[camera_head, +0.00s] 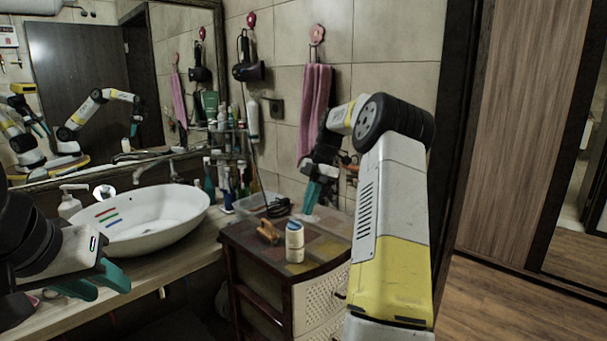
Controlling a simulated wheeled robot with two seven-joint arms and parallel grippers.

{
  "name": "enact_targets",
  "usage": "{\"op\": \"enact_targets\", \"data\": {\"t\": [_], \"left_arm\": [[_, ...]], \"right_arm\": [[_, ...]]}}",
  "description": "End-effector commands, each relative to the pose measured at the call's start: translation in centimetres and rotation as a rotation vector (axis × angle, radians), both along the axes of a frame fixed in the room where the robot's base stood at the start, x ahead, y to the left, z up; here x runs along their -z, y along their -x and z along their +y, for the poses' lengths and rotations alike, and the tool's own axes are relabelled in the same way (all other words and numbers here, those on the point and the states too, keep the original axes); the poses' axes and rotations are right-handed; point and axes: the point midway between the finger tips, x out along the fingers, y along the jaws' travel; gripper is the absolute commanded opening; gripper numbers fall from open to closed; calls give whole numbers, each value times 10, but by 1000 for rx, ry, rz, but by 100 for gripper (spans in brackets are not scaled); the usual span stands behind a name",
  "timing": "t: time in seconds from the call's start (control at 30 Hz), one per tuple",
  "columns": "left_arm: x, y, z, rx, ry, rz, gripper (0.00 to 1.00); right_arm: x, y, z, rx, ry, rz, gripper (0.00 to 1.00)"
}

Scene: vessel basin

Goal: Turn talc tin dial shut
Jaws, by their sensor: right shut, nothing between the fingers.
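The talc tin (294,242), a small white and blue container with a pale lower part, stands upright on top of the drawer cabinet (262,262). Its dial is too small to make out. My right gripper (309,208) points down with its teal fingers shut and empty. In the picture it is just above and right of the tin, apart from it. My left gripper (112,288) is at the lower left, by the front of the counter, with its teal fingers apart and nothing between them.
A brown clip-like object (268,231) lies left of the tin. A clear box (262,204) with a dark cable is behind it. The white basin (150,222) and several bottles stand on the counter (185,262) at left. A pink towel (314,105) hangs behind my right arm.

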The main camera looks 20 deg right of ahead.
Motion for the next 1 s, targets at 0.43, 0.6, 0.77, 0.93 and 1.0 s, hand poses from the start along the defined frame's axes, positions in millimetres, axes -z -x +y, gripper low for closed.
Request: {"op": "enact_targets", "data": {"t": [0.43, 0.6, 0.77, 0.93, 1.0], "left_arm": [[0, 0, 0, -1, 1, -1, 36], [0, 0, 0, -1, 1, 0, 36], [0, 0, 0, -1, 1, 0, 36], [0, 0, 0, -1, 1, 0, 36], [0, 0, 0, -1, 1, -1, 36]], "right_arm": [[-54, -10, -19, 0, 0, -5, 0], [-74, -13, -27, -1, -1, -3, 0], [-84, -14, -31, -1, -1, -2, 0], [-88, -14, -31, 1, 2, 0, 0], [-93, -12, -25, 17, 14, -1, 0]]}}
